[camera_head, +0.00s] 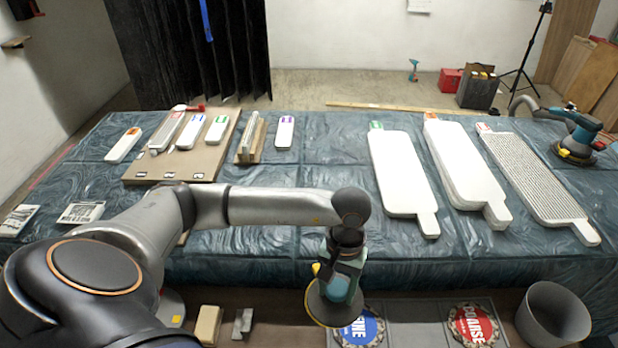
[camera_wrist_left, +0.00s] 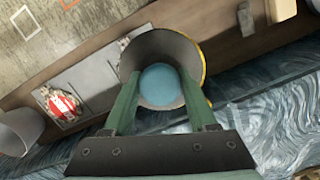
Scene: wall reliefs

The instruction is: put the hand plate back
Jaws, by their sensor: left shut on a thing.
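My left gripper (camera_head: 338,283) is shut on the hand plate, a round dark disc with a tan-yellow rim (camera_head: 325,308). In the left wrist view the gripper's two green fingers (camera_wrist_left: 160,95) close on its blue middle, and its grey disc (camera_wrist_left: 158,45) spreads around it. The plate hangs over the low front shelf, beside and partly in front of a blue round sign reading "FINE" (camera_head: 365,328). A red round sign reading "COARSE" (camera_head: 473,325) lies to its right; it also shows in the left wrist view (camera_wrist_left: 60,104). My right gripper is out of view.
A grey bucket (camera_head: 553,315) stands right of the signs. A tan block (camera_head: 208,325) and a grey angled piece (camera_head: 242,323) lie left. The blue-covered table (camera_head: 305,180) behind holds long white boards (camera_head: 405,175) and a power sander (camera_head: 577,140).

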